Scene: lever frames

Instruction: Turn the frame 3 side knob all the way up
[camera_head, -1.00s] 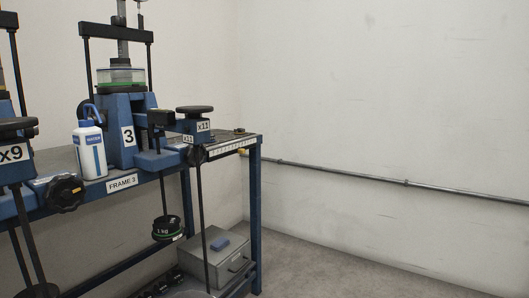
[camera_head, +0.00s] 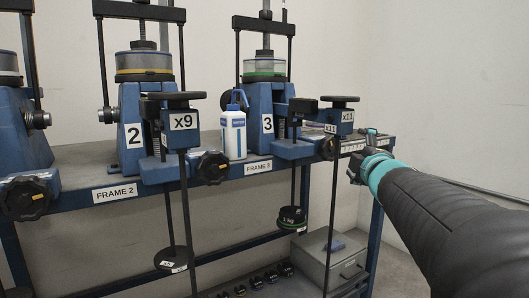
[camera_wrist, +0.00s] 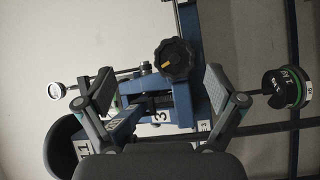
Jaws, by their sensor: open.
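The frame 3 side knob (camera_wrist: 173,59) is black and lobed with an orange mark, and shows in the upper middle of the wrist view. In the head view a dark knob (camera_head: 328,147) shows partly under the x11 block at frame 3 (camera_head: 262,120). My gripper (camera_wrist: 158,88) is open and empty. Its fingers are spread to either side of the knob in the picture, and the knob looks to lie beyond the fingertips. In the head view my gripper (camera_head: 362,157) is right of the x11 block. Whether it touches anything there is not clear.
The x11 block (camera_head: 338,115) and its hanging rod stand close left of my gripper. A white bottle (camera_head: 234,132) is left of frame 3. A 1 kg weight (camera_head: 292,218) hangs below the bench. Frame 2 (camera_head: 136,120) is farther left. The wall is at right.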

